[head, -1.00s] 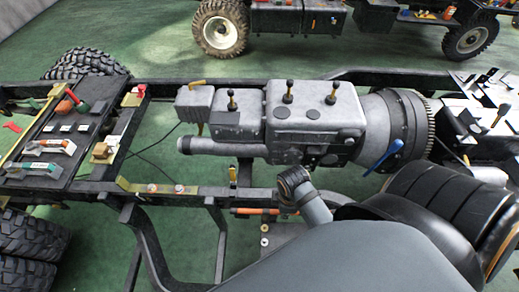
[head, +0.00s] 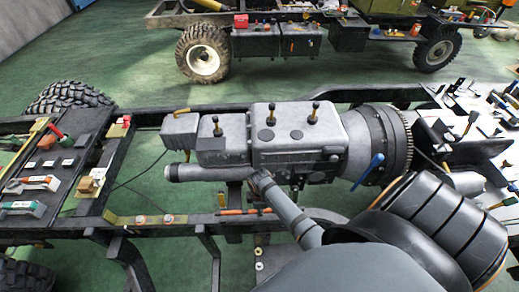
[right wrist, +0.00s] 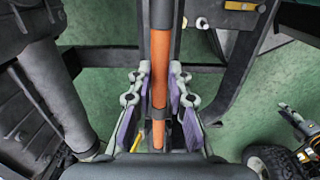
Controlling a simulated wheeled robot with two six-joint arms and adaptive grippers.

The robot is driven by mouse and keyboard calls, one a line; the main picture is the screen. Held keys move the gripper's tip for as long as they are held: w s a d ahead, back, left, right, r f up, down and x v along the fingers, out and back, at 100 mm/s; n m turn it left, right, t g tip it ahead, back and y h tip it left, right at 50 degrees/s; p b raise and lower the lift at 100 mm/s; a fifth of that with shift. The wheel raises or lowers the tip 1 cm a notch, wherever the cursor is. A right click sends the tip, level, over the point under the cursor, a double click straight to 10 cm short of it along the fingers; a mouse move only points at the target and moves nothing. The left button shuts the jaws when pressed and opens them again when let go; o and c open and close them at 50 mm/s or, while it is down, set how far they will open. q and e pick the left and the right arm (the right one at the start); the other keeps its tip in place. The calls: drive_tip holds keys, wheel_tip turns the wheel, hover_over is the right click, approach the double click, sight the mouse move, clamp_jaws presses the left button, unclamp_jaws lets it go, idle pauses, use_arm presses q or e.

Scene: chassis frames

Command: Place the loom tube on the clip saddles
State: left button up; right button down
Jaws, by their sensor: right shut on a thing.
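The loom tube is an orange tube with dark bands (head: 240,212). In the head view it lies nearly level across the near chassis rail (head: 180,222). My right gripper (right wrist: 159,75) is shut on it; in the right wrist view the tube (right wrist: 160,60) runs lengthwise between the purple-padded fingers. In the head view my right arm hides most of that gripper. A small yellow upright piece (head: 221,200) stands at the rail by the tube's left end; I cannot tell whether it is a clip saddle. My left gripper is not in view.
A grey gearbox (head: 300,140) stands just behind the tube. A dark tray with tools (head: 60,165) lies at the left. Two pale round pieces (head: 259,259) sit below the rail. Another chassis (head: 300,40) stands at the back. Green floor shows between the rails.

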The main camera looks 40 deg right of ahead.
drive_tip(key=f, duration=0.3)
drive_tip(key=shift+w+f, duration=0.25)
drive_tip(key=shift+f, duration=0.1)
drive_tip(key=shift+f, duration=0.1)
drive_tip(key=c, duration=1.3)
unclamp_jaws()
drive_tip(key=shift+r, duration=0.25)
wheel_tip(320, 180, up, 12)
drive_tip(key=shift+f, duration=0.1)
